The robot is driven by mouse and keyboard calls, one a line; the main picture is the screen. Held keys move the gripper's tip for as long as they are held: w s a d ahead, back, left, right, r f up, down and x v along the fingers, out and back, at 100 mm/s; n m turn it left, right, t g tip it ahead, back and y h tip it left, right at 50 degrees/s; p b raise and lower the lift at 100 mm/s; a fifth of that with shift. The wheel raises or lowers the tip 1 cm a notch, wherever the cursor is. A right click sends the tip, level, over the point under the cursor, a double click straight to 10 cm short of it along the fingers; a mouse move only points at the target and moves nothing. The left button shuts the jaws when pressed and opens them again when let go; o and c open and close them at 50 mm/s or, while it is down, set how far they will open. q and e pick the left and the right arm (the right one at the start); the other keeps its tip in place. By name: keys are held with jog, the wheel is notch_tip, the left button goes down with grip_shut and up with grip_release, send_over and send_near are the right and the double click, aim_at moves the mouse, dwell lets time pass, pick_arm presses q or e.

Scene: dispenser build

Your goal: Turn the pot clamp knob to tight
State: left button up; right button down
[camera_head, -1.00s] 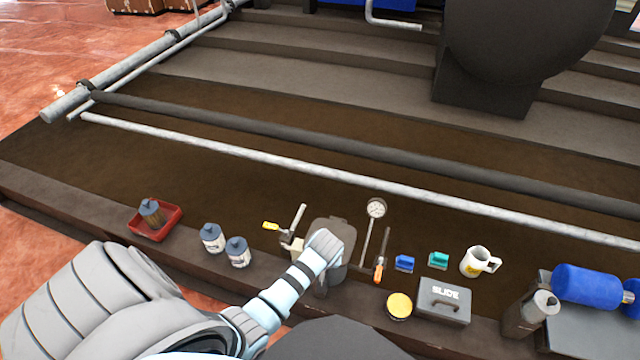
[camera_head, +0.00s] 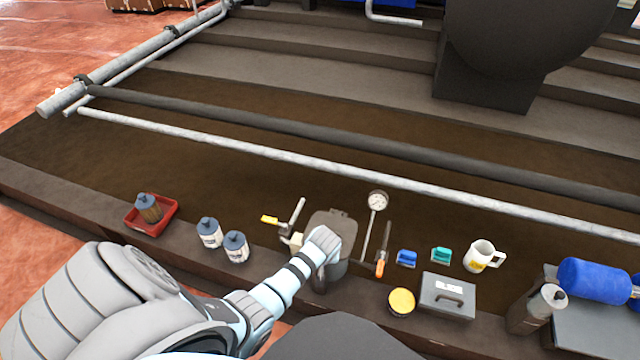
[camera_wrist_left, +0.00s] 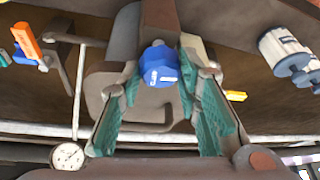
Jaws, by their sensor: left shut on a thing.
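The grey pot (camera_head: 340,217) stands on the dark ledge in the head view, partly hidden by my left wrist. In the left wrist view the pot's grey body (camera_wrist_left: 105,85) lies behind the blue clamp knob (camera_wrist_left: 158,65). My left gripper (camera_wrist_left: 158,72) has its teal-padded fingers on either side of the knob and is shut on it. In the head view my left arm reaches the pot's front, and its fingers and the knob are hidden. I cannot read the knob's tight mark. My right gripper is not in view.
A round gauge (camera_head: 377,200) stands behind the pot. An orange-handled tool (camera_head: 380,268) lies to its right. Two grey-lidded bottles (camera_head: 209,233) and a red tray (camera_head: 170,222) are to the left. A yellow-topped tin (camera_head: 401,300), a grey box (camera_head: 447,296) and a white mug (camera_head: 483,257) are to the right.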

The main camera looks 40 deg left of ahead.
pick_arm(q)
jog(key=shift+r+m+p, duration=0.15)
jog(key=shift+m+p, duration=0.35)
jog(key=shift+p, duration=0.1)
jog(key=shift+s+a+m+t+h+p, duration=0.1)
jog(key=shift+m+t+h+p, duration=0.25)
jog(key=shift+m+p, duration=0.55)
jog(key=shift+m+h+p, duration=0.55)
jog(key=shift+m, duration=0.95)
jog(key=shift+a, duration=0.1)
jog(key=o, duration=1.1)
